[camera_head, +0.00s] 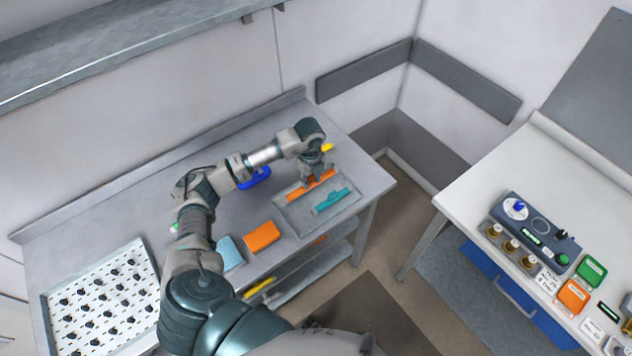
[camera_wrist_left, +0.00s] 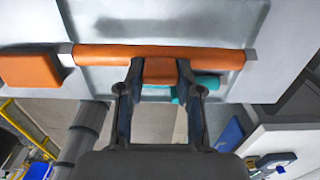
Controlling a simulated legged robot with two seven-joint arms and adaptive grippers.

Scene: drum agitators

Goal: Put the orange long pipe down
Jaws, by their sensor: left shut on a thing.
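My left gripper (camera_head: 314,180) is shut on the orange long pipe (camera_head: 297,195), gripping it near its middle. In the left wrist view the pipe (camera_wrist_left: 105,54) lies crosswise between the fingertips (camera_wrist_left: 160,72), with grey ends on both sides. In the head view the pipe appears over the back part of a grey tray (camera_head: 293,217). A dark shadow shows beyond the pipe in the wrist view; whether the pipe touches the tray is hard to tell. A teal pipe (camera_head: 331,201) lies in the tray, in front of the orange one. My right gripper is not in view.
On the grey table (camera_head: 150,215) are an orange block (camera_head: 262,236), a light blue block (camera_head: 229,254), a blue handled object (camera_head: 256,179) and a white pegboard (camera_head: 62,311). A yellow piece (camera_head: 327,147) shows behind the gripper. A white table (camera_head: 560,170) stands right, across a gap.

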